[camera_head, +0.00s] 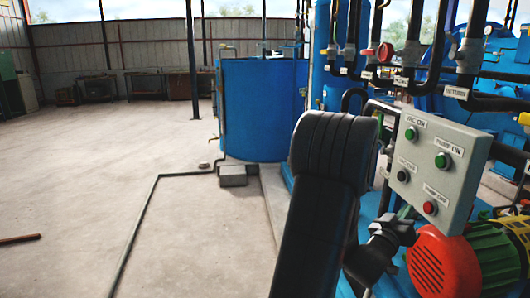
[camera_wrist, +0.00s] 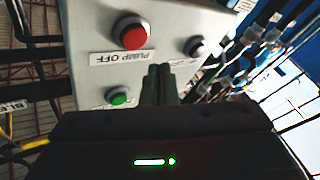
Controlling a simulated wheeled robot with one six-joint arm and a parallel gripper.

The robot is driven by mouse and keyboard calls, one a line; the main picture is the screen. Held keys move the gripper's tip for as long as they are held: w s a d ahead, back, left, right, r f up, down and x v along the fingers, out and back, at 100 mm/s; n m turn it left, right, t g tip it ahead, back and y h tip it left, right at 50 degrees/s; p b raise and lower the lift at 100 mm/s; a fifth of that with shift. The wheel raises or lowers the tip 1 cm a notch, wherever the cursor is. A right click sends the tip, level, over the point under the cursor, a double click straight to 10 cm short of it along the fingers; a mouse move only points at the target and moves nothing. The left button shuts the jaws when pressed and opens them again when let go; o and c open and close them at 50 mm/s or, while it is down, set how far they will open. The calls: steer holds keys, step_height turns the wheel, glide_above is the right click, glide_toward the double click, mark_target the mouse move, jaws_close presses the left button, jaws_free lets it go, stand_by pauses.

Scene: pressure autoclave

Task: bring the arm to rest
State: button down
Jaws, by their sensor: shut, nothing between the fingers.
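My gripper (camera_wrist: 160,70) shows in the wrist view with its two dark fingers together and nothing between them. Its tips overlap the lower middle of the grey control box (camera_wrist: 90,70), among the buttons. I cannot tell whether they touch it. In the head view my black arm rises in front of the blue machinery and bends toward the control box (camera_head: 459,168).
The box bears a red pump-off button (camera_head: 430,207), a black button (camera_head: 402,174) and two green ones. A red and green motor (camera_head: 445,265) sits below it. A blue tank (camera_head: 262,105) and valved pipes stand behind. The concrete floor (camera_head: 90,180) at left is largely clear.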

steer(key=shift+d+r+p, duration=0.1)
steer(key=shift+r+p, duration=0.1)
steer(key=shift+p, duration=0.6)
steer(key=a+b, duration=0.1)
steer(key=a, duration=0.5)
steer(key=shift+s+a+f+b, duration=0.15)
steer(key=shift+s+f+b, duration=0.05)
steer(key=shift+s+b, duration=0.15)
steer(key=d+b, duration=0.2)
steer(key=d, duration=0.4)
steer(key=shift+w+f+b, duration=0.25)
steer(key=shift+w+b, duration=0.1)
steer(key=shift+b, duration=0.4)
